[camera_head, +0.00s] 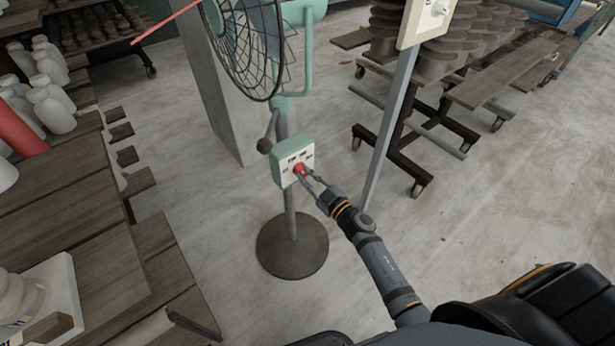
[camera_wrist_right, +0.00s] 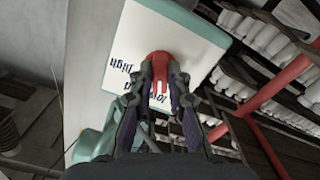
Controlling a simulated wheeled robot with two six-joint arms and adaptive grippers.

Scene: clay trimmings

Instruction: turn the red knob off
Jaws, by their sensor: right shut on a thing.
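The red knob (camera_head: 299,168) sits on the front of a pale control box (camera_head: 291,152) with a green edge, fixed to the stand of a green fan (camera_head: 250,40). My right gripper (camera_head: 306,176) reaches it from the lower right and is shut on the knob. In the right wrist view the knob (camera_wrist_right: 160,65) shows between the two fingertips (camera_wrist_right: 160,82), with the printed words "low" and "high" on the white panel (camera_wrist_right: 150,30) beside it. The fingers hide part of the dial markings. My left gripper is not in view.
The fan's round base (camera_head: 293,247) stands on the grey floor. A wooden table (camera_head: 75,220) with white bottles (camera_head: 50,105) is at the left. A pole with a white switch panel (camera_head: 425,20) and wheeled racks (camera_head: 420,120) stand at the right.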

